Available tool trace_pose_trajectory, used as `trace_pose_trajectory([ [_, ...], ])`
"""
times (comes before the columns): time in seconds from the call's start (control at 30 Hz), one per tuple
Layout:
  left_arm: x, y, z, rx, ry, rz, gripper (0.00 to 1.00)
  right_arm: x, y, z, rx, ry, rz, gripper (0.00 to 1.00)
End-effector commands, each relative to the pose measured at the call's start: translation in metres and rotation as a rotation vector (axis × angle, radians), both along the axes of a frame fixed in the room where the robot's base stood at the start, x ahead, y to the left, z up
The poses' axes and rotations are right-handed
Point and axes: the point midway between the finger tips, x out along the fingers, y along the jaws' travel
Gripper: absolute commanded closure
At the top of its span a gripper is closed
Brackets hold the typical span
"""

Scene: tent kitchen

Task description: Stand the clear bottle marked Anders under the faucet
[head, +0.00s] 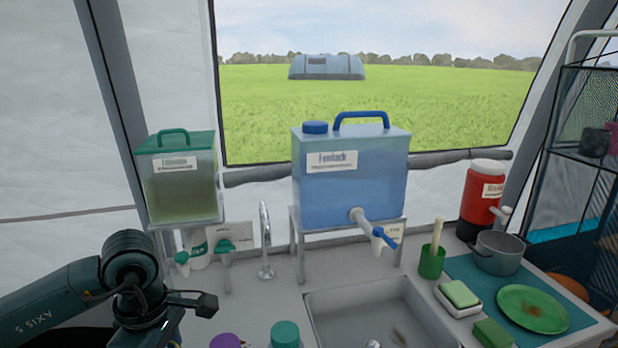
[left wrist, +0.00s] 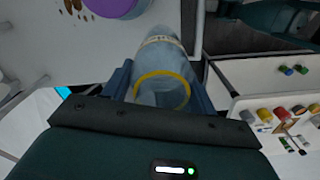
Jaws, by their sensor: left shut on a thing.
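In the left wrist view my left gripper (left wrist: 165,85) is shut on a clear, bluish bottle (left wrist: 160,68) with a yellow ring at the near end and a pale band farther along. No name on it is readable. In the head view my left arm comes in at the lower left, and its fingers and the bottle are not clearly seen. A blue tank (head: 350,185) on a stand has a white tap with a blue handle (head: 385,236) over the back of the grey sink (head: 375,305). A slim chrome faucet (head: 265,240) stands left of the sink.
A green tank (head: 178,180) with a green tap stands at the back left. Purple (head: 225,341) and teal (head: 285,333) lids show at the front edge. Right of the sink are a green cup (head: 432,263), sponges, a pot (head: 498,253) and a plate (head: 533,309).

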Motion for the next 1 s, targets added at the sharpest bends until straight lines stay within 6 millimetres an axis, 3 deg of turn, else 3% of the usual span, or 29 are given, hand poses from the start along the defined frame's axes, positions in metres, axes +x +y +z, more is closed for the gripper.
trace_pose_trajectory([
  [0.4, -0.01, -0.014, -0.014, 0.0, 0.004, -0.962, 0.77, 0.004, 0.0, 0.004, 0.0, -0.011, -0.001, 0.18],
  [0.6, -0.013, -0.019, -0.019, 0.0, 0.006, -1.304, 0.77, 0.004, 0.0, 0.004, 0.0, -0.011, -0.001, 0.18],
  [0.8, -0.015, -0.021, -0.021, -0.001, 0.005, -1.457, 0.77, 0.002, 0.0, 0.002, 0.0, -0.005, 0.0, 0.18],
  [1.0, -0.015, -0.021, -0.021, -0.001, 0.005, -1.475, 0.77, -0.002, -0.001, 0.0, -0.002, 0.003, 0.001, 0.18],
])
